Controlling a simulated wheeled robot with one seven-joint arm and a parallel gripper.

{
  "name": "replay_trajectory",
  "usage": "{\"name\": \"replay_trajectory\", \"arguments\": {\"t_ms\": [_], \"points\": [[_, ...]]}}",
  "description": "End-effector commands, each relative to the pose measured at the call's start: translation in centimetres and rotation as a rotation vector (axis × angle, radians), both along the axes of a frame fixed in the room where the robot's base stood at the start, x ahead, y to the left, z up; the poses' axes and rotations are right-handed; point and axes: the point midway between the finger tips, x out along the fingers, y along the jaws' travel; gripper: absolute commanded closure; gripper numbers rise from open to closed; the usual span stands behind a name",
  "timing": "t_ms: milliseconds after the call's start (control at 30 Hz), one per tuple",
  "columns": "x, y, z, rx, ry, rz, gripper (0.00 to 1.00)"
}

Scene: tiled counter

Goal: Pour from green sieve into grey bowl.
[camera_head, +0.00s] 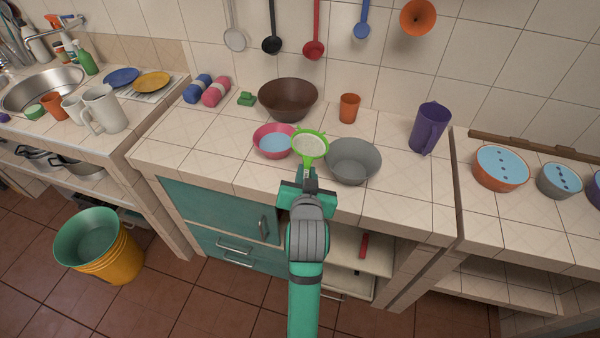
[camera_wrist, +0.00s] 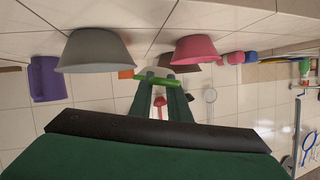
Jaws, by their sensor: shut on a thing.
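The green sieve (camera_head: 298,138) has a round green rim and a pale inside; whether anything lies in it I cannot tell. My gripper (camera_head: 306,180) is shut on its handle, and the sieve looks roughly level. In the head view it sits between the pink bowl and the grey bowl (camera_head: 353,162), overlapping the edges of both. The grey bowl stands upright on the counter, just right of my gripper, and looks empty. The wrist view is upside down: the sieve (camera_wrist: 153,81) shows as a green strip at my fingertips, with the grey bowl (camera_wrist: 95,52) to the left.
A pink bowl (camera_head: 262,136) with something light blue inside stands left of the sieve. A brown bowl (camera_head: 288,98) stands behind, an orange cup (camera_head: 349,108) and a purple pitcher (camera_head: 428,128) to the right. The counter is clear between the grey bowl and the pitcher.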

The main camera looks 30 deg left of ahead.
Motion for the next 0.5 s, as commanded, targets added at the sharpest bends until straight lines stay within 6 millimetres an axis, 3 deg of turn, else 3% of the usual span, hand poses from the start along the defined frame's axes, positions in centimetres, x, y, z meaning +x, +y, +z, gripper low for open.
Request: {"name": "replay_trajectory", "arguments": {"t_ms": [500], "points": [[1.8, -3.5, 1.7, 0.101, 0.048, -0.005, 1.0]]}}
